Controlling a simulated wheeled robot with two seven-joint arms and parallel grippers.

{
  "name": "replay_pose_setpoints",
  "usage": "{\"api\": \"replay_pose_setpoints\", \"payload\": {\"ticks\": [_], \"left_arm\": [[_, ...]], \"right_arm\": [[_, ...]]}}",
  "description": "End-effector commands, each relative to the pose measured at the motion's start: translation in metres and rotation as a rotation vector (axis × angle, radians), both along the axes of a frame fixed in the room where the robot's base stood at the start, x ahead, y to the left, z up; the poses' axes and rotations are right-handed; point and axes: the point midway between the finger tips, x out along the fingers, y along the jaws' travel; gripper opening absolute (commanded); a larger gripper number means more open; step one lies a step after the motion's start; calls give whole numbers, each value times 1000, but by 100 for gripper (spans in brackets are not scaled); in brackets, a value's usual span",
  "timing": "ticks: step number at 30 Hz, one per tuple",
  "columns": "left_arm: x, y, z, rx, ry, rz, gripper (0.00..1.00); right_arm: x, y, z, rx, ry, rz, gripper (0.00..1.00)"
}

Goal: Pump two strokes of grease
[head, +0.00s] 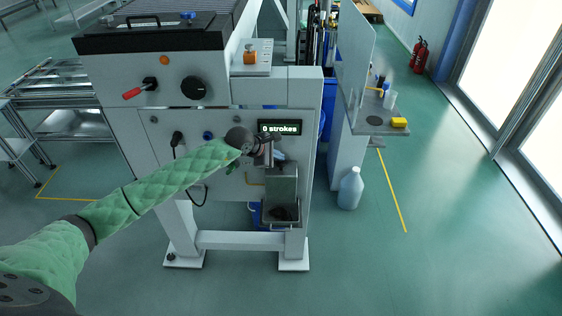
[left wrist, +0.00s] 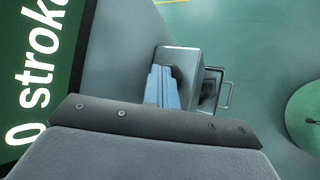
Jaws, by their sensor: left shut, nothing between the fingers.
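The stroke display (head: 279,128) on the panel reads "0 strokes", and its large letters also show at the left of the left wrist view (left wrist: 35,85). Below it, a grey metal pump housing (head: 283,184) is mounted on the fixture, with a dark tray at its foot. My left gripper (head: 267,153) is shut and empty, in front of the panel just below the display and close to the blue part. I cannot tell whether they touch. The fingertips are hard to make out.
The panel carries a red-handled lever (head: 138,90), a black knob (head: 194,88) and a hanging black cable (head: 196,190). An orange object (head: 250,56) sits on top. A side shelf holds a yellow block (head: 399,122). A bluish jug (head: 350,188) stands on the floor, with clear floor to the right.

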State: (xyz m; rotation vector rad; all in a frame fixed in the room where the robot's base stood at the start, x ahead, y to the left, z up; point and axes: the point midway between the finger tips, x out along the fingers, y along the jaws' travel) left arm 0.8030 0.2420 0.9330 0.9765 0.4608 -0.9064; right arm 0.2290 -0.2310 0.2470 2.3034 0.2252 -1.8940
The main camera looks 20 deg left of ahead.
Motion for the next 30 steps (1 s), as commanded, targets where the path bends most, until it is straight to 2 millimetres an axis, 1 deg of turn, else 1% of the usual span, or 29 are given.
{"api": "replay_pose_setpoints", "payload": {"ticks": [30], "left_arm": [[0, 0, -10, 1, 1, 0, 0]], "right_arm": [[0, 0, -10, 0, 0, 0, 0]]}}
